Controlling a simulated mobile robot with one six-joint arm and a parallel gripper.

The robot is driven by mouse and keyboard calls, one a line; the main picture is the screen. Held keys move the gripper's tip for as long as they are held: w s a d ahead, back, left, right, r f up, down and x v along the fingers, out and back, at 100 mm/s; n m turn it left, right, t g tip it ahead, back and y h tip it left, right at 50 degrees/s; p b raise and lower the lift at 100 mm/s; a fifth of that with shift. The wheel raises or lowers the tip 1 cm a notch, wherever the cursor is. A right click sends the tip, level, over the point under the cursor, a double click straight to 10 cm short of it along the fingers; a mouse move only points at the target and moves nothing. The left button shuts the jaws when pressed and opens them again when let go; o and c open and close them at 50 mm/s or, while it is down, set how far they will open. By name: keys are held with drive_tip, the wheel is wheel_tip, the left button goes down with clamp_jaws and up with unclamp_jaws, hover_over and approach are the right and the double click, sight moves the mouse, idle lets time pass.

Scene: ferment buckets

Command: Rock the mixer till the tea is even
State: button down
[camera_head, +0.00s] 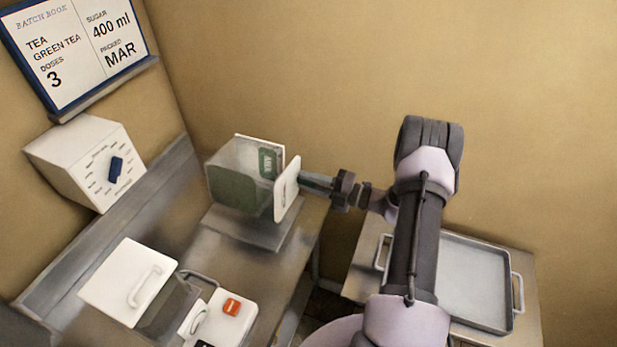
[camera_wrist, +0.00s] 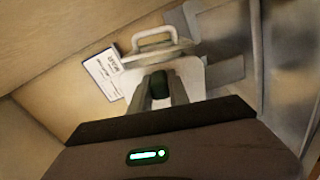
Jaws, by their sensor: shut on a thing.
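The mixer (camera_head: 238,168) is a clear-walled box with white end panels on the steel bench, at the centre left of the head view. Dull green tea (camera_head: 235,190) fills its lower part; I cannot tell from here how even it is. My gripper (camera_head: 306,180) reaches in from the right to the mixer's near white end panel (camera_head: 287,191). In the wrist view my gripper (camera_wrist: 160,84) is shut on a part of the mixer in front of its white panel (camera_wrist: 190,72). A looped handle (camera_wrist: 158,36) shows beyond.
A white lid with a handle (camera_head: 113,284) and a white unit with an orange button (camera_head: 231,307) stand at the front left. A white dial box (camera_head: 88,160) and a batch board (camera_head: 75,45) are at the wall. A grey tray (camera_head: 474,285) lies at right.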

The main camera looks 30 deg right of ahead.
drive_tip(key=shift+f+m, duration=0.25)
drive_tip(key=shift+m, duration=0.15)
drive_tip(key=c, duration=1.2)
unclamp_jaws()
drive_tip(key=shift+c, duration=0.2)
drive_tip(key=shift+s, duration=0.1)
drive_tip(key=v, duration=1.7)
drive_tip(key=shift+p, duration=0.35)
drive_tip(key=shift+s+d, duration=0.1)
